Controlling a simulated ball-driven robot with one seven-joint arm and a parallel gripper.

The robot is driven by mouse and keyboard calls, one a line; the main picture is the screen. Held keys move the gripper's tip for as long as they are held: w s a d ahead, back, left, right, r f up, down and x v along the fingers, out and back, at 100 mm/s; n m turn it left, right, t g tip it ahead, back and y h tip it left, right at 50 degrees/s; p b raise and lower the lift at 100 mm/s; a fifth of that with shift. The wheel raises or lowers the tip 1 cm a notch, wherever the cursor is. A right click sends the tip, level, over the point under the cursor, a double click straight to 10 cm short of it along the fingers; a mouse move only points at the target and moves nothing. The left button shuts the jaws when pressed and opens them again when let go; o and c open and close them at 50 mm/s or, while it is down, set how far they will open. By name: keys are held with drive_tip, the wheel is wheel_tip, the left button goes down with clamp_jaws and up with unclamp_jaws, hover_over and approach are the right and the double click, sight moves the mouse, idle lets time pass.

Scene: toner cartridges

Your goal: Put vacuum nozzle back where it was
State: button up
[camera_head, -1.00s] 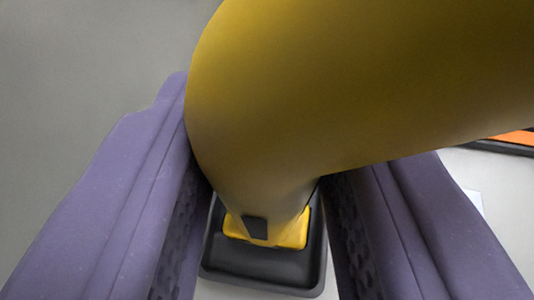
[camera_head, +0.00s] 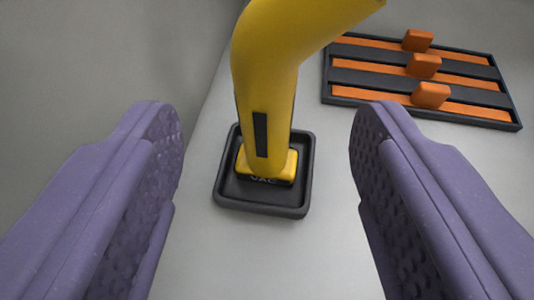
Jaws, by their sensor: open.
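The yellow vacuum nozzle (camera_head: 268,75) stands upright in a small black tray (camera_head: 262,205) on a light surface. It is a bent tube with a black strip on its front, and its wider yellow base sits inside the tray's rim. Its upper end bends to the right, close to the top edge of the view. My gripper (camera_head: 266,140) is open and empty, with its purple padded fingers wide apart to the left and right of the nozzle. Neither finger touches the nozzle or the tray.
A black rack (camera_head: 400,75) with orange strips and several orange blocks lies at the upper right. The light surface (camera_head: 270,260) is clear in front of the tray. Its left edge runs near the tray, with grey floor (camera_head: 100,60) beyond.

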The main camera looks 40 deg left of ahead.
drive_tip(key=p+v, duration=0.1)
drive_tip(key=v, duration=0.4)
drive_tip(key=w+d+r+m+t+h, duration=0.1)
drive_tip(key=w+d+r+t+h, duration=0.2)
drive_tip(key=w+r, duration=0.4)
drive_tip(key=w+d+r+h, duration=0.4)
drive_tip(key=w+d+r, duration=0.1)
drive_tip(key=w+r, duration=0.15)
wheel_tip(320, 180, up, 19)
drive_tip(key=w+d+m+t+h, duration=0.1)
drive_tip(key=d+m+t+h, duration=0.1)
drive_tip(key=m+h, duration=0.1)
drive_tip(key=s+a+r+m, duration=0.2)
drive_tip(key=s+r, duration=0.5)
drive_tip(key=r, duration=0.6)
drive_tip(key=s+a+r+m, duration=0.2)
drive_tip(key=s+a+r, duration=0.3)
drive_tip(key=s+r, duration=0.3)
wheel_tip(320, 180, up, 5)
drive_tip(key=shift+s+f+m+t+y, duration=0.1)
drive_tip(key=shift+s+m+t+y, duration=0.2)
